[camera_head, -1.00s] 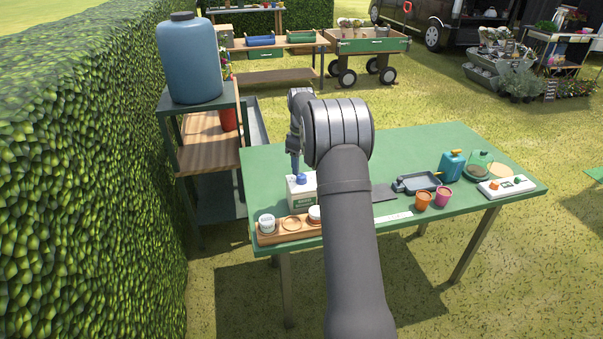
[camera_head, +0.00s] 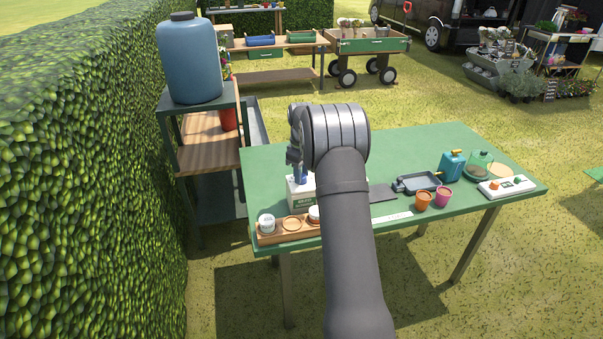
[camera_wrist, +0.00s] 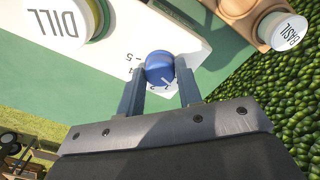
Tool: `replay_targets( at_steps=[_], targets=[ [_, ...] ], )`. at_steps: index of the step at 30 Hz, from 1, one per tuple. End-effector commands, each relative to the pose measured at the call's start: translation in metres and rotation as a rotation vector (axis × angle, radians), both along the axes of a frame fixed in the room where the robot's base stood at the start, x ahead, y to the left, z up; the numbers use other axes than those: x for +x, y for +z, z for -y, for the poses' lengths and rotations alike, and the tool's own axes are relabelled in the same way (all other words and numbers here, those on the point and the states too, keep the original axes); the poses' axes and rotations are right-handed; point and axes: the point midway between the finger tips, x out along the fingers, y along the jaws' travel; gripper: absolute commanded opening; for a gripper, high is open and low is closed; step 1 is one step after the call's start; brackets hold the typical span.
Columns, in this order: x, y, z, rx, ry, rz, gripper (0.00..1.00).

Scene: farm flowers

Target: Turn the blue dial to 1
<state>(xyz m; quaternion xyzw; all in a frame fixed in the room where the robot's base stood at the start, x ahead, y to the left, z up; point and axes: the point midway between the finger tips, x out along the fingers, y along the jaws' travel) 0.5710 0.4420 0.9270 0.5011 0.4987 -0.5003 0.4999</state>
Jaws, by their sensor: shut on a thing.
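The blue dial (camera_wrist: 160,68) sits on a white box (camera_wrist: 188,32) with printed numbers around it, seen in the wrist view. A white pointer line shows on the dial; which number it meets is too small to tell. My gripper (camera_wrist: 159,85) is shut on the dial, with one finger on each side. In the head view, the white box (camera_head: 301,193) stands at the left of the green table (camera_head: 400,160), and my gripper (camera_head: 297,165) reaches down over it from above. The gripper and arm hide most of the dial there.
A wooden rack (camera_head: 268,239) with white-lidded jars stands in front of the box.

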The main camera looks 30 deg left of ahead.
Motion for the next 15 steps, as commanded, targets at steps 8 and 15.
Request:
replay_targets(
  at_steps=[8, 15],
  targets=[
    [0.0003, 0.0003, -0.0002, 0.001, -0.075, 0.0, 0.1],
    [0.0003, 0.0002, -0.0003, 0.001, -0.232, -0.001, 0.1]
  ],
)
